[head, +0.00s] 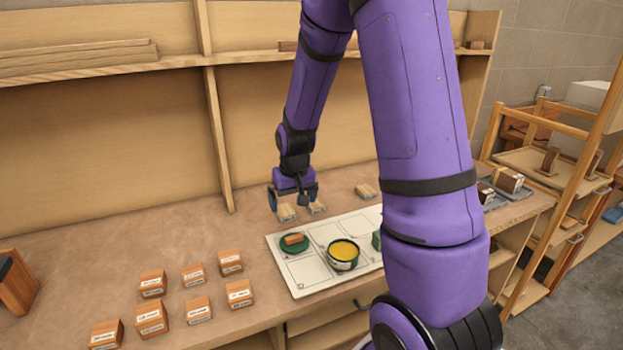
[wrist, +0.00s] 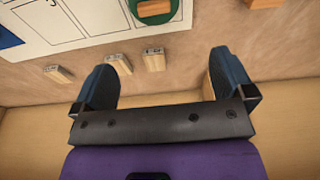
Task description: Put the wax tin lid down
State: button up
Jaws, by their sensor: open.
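The wax tin lid (head: 294,246) is a green disc with a wooden block-like handle on top. It lies flat in the left part of a white marked board (head: 306,285). The open wax tin (head: 343,257), green with yellow wax inside, stands on the board to the right of the lid. My gripper (head: 290,200) is open and empty, above the bench behind the board, apart from the lid. In the wrist view, my gripper's two fingers (wrist: 167,68) are spread, and the lid (wrist: 152,16) shows at the top edge, partly cut off.
Small pale wooden blocks (head: 287,213) lie on the bench near my gripper, and also show in the wrist view (wrist: 154,60). Several labelled wooden blocks (head: 152,283) stand at the front left. A green item (head: 376,240) is partly hidden by my arm. A shelf back wall (head: 110,140) rises behind.

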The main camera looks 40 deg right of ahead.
jog(key=s+a+r+n+t, duration=0.1)
jog(key=s+a+r, duration=0.35)
jog(key=r, duration=0.45)
jog(key=s+a+r+n+t, duration=0.1)
jog(key=s+a+r, duration=0.2)
jog(key=s+r, duration=0.45)
jog(key=s+a+r, duration=0.2)
jog(key=s+r, duration=0.1)
jog(key=s, duration=0.3)
jog(key=s+a+r+n+t, duration=0.1)
jog(key=s+a+r, duration=0.1)
jog(key=s+r, duration=0.2)
jog(key=shift+s+r, duration=0.25)
jog(key=shift+s, duration=0.9)
jog(key=shift+d, duration=0.1)
